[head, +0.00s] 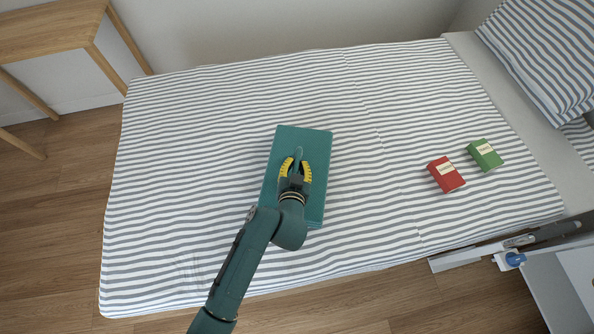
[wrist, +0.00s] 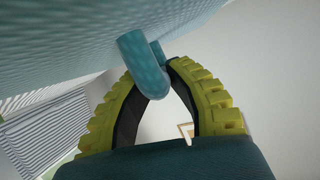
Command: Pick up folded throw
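The folded throw (head: 316,160) is a flat teal rectangle at the middle of the striped bed in the head view. A rounded teal loop stands up from it, and the throw (wrist: 90,45) fills the upper left of the wrist view. My gripper (head: 298,160), with yellow ribbed fingers, is over the middle of the throw. In the wrist view my gripper (wrist: 165,72) has its fingertips drawn together on the loop, which hides part of them. I cannot tell whether the throw touches the bed.
The bed (head: 200,120) has a striped cover, clear around the throw. A red box (head: 446,175) and a green box (head: 486,155) lie to the right. A striped pillow (head: 545,55) is at the upper right. A wooden table (head: 50,30) stands at the upper left.

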